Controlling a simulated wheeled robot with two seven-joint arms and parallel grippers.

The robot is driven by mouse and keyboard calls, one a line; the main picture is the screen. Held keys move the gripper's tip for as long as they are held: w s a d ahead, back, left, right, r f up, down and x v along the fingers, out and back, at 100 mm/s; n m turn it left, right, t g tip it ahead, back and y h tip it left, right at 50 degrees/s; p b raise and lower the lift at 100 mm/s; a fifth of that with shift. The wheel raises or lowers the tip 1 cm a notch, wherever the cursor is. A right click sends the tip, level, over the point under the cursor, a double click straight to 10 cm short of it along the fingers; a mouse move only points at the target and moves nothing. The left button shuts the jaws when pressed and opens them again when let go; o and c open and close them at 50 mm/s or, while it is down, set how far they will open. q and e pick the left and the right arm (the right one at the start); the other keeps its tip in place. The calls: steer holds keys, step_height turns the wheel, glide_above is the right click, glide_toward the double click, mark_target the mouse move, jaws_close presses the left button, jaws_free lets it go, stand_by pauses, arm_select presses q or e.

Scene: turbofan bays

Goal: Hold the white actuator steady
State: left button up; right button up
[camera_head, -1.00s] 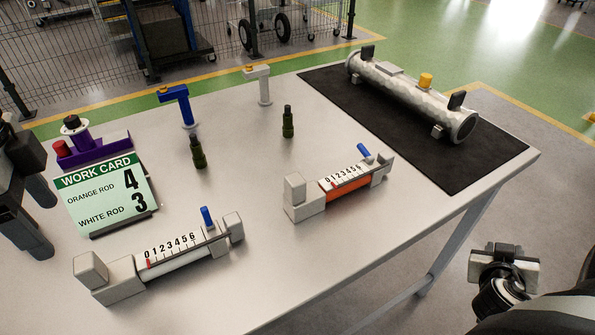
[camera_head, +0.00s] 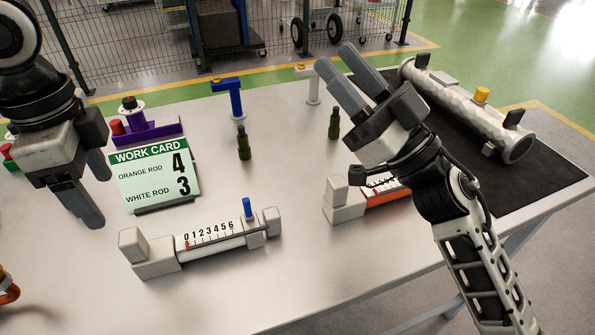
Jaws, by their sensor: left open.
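The white actuator (camera_head: 210,242) lies on the table at front centre, with grey end blocks, a 0 to 6 scale, a red mark near 0 and an upright blue lever (camera_head: 247,208). My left gripper (camera_head: 97,198) is open and empty, above the table to the upper left of the actuator and apart from it. My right gripper (camera_head: 334,57) is open and empty, raised with its fingers pointing up and left. The orange actuator (camera_head: 345,207) is partly hidden behind my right arm.
A work card (camera_head: 155,180) reads orange rod 4, white rod 3. Behind stand a purple fixture (camera_head: 150,133), a blue post (camera_head: 236,100), a white post (camera_head: 312,88) and two dark green bottles (camera_head: 244,143) (camera_head: 334,124). A metal cylinder (camera_head: 465,105) lies on a black mat (camera_head: 555,178).

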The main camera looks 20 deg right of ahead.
mark_target(140, 254)
steer(key=s+a+f+n+g+y, duration=0.1)
steer(key=s+a+n+g+y, duration=0.15)
steer(key=a+n+g, duration=0.9)
steer(key=s+a+f+n+g+y, duration=0.15)
steer(key=s+a+n+g, duration=0.3)
steer(key=n+g, duration=0.8)
step_height(140, 254, down, 7)
steer(key=w+n+t+h, duration=0.1)
steer(key=n+t+h, duration=0.2)
steer(key=n+h, duration=0.55)
arm_select(q)
step_height(140, 254, down, 16)
arm_select(e)
steer(key=w+d+f+n+t+h, duration=0.2)
steer(key=w+d+f+n+h, duration=0.3)
steer(key=d+n+h, duration=0.2)
steer(key=shift+w+d+t, duration=0.3)
steer(key=shift+d, duration=0.85)
